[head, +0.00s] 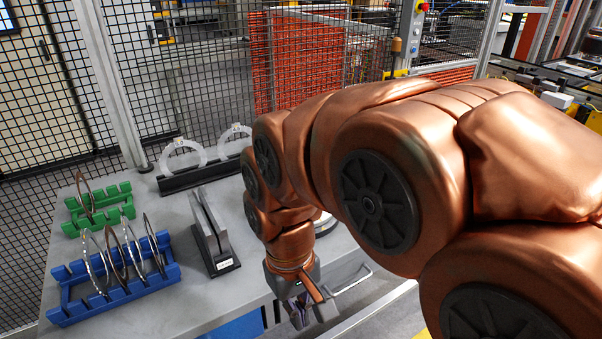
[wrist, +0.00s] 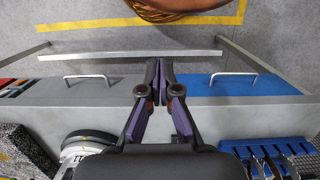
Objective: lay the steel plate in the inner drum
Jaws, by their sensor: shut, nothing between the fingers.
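Several thin ring-shaped plates (head: 128,250) stand on edge in a blue rack (head: 150,287) at the front left of the table; I cannot tell for certain which are steel. One brownish ring (head: 86,198) stands in a green rack (head: 118,211) behind it. My gripper (head: 305,312) is shut and empty near the table's front edge, right of the racks. In the wrist view my gripper (wrist: 160,75) has its fingertips together over the drawer fronts. A round white-rimmed thing, perhaps the drum (wrist: 88,138), is partly seen at lower left there; my arm mostly hides it in the head view.
A grey upright holder with a label (head: 213,238) stands between the blue rack and my arm. White rings (head: 183,158) stand in a black holder at the back. Mesh fencing lies beyond. Drawer handles (wrist: 233,75) stick out along the table front. Some bare tabletop lies around the holder.

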